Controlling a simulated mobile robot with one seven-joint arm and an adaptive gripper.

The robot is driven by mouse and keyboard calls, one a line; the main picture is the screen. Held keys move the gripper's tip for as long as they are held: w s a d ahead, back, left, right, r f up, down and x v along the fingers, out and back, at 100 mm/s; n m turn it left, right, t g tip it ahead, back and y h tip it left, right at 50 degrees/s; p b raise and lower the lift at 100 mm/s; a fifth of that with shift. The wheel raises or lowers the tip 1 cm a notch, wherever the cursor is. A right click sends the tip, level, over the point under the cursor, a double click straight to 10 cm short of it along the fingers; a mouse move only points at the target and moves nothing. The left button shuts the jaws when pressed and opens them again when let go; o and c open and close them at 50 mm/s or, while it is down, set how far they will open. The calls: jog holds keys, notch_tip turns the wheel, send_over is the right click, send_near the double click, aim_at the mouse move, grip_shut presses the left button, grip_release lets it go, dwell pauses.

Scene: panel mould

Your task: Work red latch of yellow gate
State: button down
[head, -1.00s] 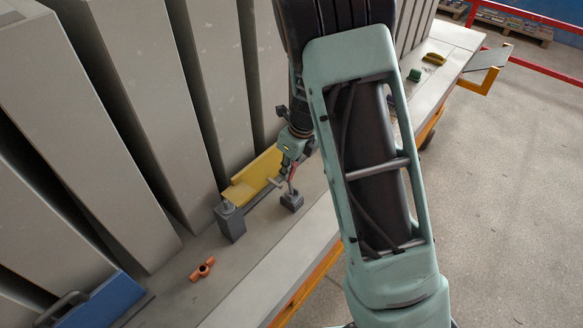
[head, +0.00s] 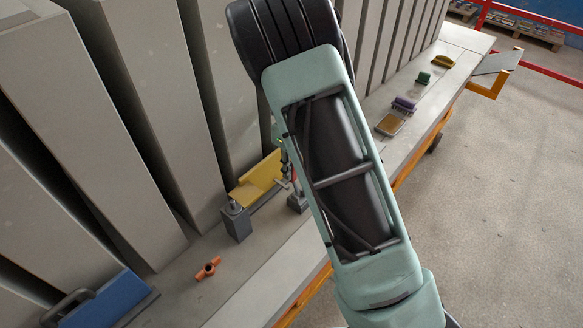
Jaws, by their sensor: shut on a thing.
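The yellow gate (head: 256,180) stands on the grey bench, between a grey post (head: 236,222) on its left and a small grey block (head: 298,203) on its right. The red latch (head: 292,174) shows as a thin sliver near the gate's right end. My gripper (head: 287,168) is at the latch, mostly hidden behind my own arm. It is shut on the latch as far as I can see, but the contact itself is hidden.
Tall grey panels (head: 150,110) stand behind the gate. On the bench are an orange knob (head: 208,268), a blue handled tool (head: 105,302), a tan block (head: 390,124), a purple brush (head: 404,104), and green (head: 423,77) and yellow (head: 442,61) pieces. Floor at right is clear.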

jog(key=c, duration=1.8)
grip_release()
notch_tip(320, 180, up, 12)
jog(key=shift+s+d, duration=0.1)
jog(key=shift+s, duration=0.05)
